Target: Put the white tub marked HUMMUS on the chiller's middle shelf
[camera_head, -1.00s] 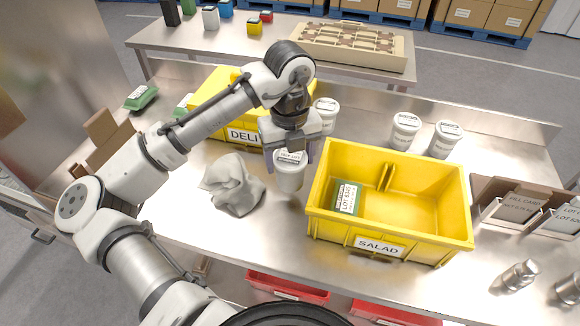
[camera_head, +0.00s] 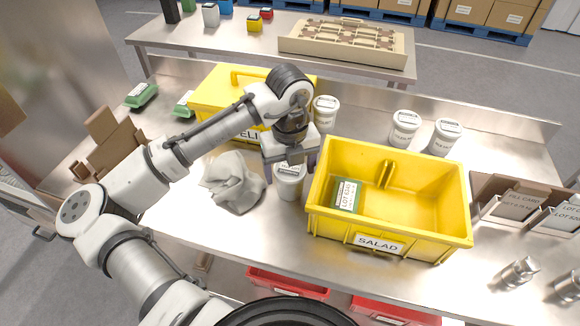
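A white tub (camera_head: 289,186) stands upright on or just above the steel table, left of the yellow SALAD crate. My gripper (camera_head: 290,167) is over it, with its fingers down at the two sides of the lid; whether they press on it I cannot tell. Three more white tubs stand behind: one by the yellow DELI crate (camera_head: 325,112), one behind the SALAD crate (camera_head: 404,130) and one to its right (camera_head: 444,138). Their print is too small to read, so I cannot tell which is HUMMUS. No chiller shelf is recognisable.
The SALAD crate (camera_head: 462,215) holds a green box (camera_head: 346,195). The DELI crate (camera_head: 222,85) is behind my arm. A crumpled grey cloth (camera_head: 232,182) lies left of the tub. Steel shakers (camera_head: 520,272) and card holders (camera_head: 510,207) are at right. Red bins (camera_head: 288,284) sit below the front edge.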

